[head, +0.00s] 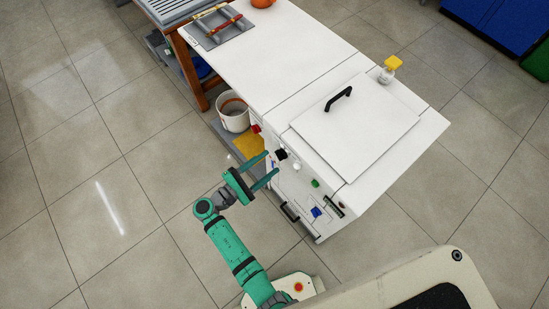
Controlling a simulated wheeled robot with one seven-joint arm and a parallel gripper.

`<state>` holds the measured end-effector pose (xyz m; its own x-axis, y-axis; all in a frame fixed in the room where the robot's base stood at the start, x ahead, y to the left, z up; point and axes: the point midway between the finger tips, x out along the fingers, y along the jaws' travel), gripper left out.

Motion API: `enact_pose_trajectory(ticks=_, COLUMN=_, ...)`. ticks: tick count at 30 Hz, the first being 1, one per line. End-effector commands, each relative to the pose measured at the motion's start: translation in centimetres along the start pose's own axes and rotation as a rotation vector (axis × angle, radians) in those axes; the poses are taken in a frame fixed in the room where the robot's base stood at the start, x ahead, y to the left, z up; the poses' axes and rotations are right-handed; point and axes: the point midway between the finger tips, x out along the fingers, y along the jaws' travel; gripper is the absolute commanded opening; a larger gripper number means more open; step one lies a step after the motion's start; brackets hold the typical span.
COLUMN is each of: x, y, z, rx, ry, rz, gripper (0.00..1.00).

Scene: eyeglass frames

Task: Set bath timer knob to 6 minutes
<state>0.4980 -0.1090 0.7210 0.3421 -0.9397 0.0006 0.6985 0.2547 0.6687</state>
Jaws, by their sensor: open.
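The white bath cabinet (360,165) stands right of centre in the head view. Its front panel carries a black knob (281,154), a white knob (296,167), a green button (315,183) and a red part (256,128). Which knob is the bath timer, and its setting, are too small to tell. My gripper (271,167) is open and empty, with its two green fingers pointing at the panel near the black knob. I cannot tell whether a fingertip touches anything.
A lid with a black handle (338,98) covers the cabinet top. A yellow-capped bottle (389,69) stands at its back edge. A white bucket (234,112) and yellow item (249,146) sit beside the cabinet. The tiled floor (100,150) at left is clear.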

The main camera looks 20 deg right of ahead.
Motion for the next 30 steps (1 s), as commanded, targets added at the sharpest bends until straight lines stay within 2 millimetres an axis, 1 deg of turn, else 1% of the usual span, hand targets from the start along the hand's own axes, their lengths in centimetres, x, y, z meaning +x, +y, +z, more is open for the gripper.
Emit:
enact_pose_trajectory(ticks=1, x=0.9, y=-0.1, z=0.1, rx=0.0, ry=-0.002, rz=-0.002, gripper=0.51)
enact_pose_trajectory(ticks=3, x=1.9, y=-0.1, z=0.1, rx=0.0, ry=-0.002, rz=-0.002, gripper=0.51)
enact_pose_trajectory(ticks=9, x=3.8, y=-0.1, z=0.1, rx=0.001, ry=-0.003, rz=-0.003, gripper=0.51)
enact_pose_trajectory(ticks=14, x=4.3, y=-0.2, z=0.1, rx=0.001, ry=-0.004, rz=-0.005, gripper=0.51)
enact_pose_trajectory(ticks=20, x=4.2, y=-0.1, z=0.1, rx=0.001, ry=-0.002, rz=-0.002, gripper=0.51)
enact_pose_trajectory(ticks=21, x=4.1, y=-0.1, z=0.0, rx=0.001, ry=-0.001, rz=-0.002, gripper=0.42)
enact_pose_trajectory(ticks=23, x=4.1, y=0.0, z=0.0, rx=0.001, ry=0.0, rz=-0.001, gripper=0.28)
enact_pose_trajectory(ticks=24, x=4.0, y=0.0, z=0.0, rx=0.001, ry=0.001, rz=0.0, gripper=0.18)
enact_pose_trajectory(ticks=25, x=4.0, y=0.0, z=0.0, rx=0.001, ry=0.001, rz=0.001, gripper=0.13)
enact_pose_trajectory(ticks=30, x=3.9, y=0.1, z=-0.1, rx=0.004, ry=0.003, rz=0.003, gripper=0.13)
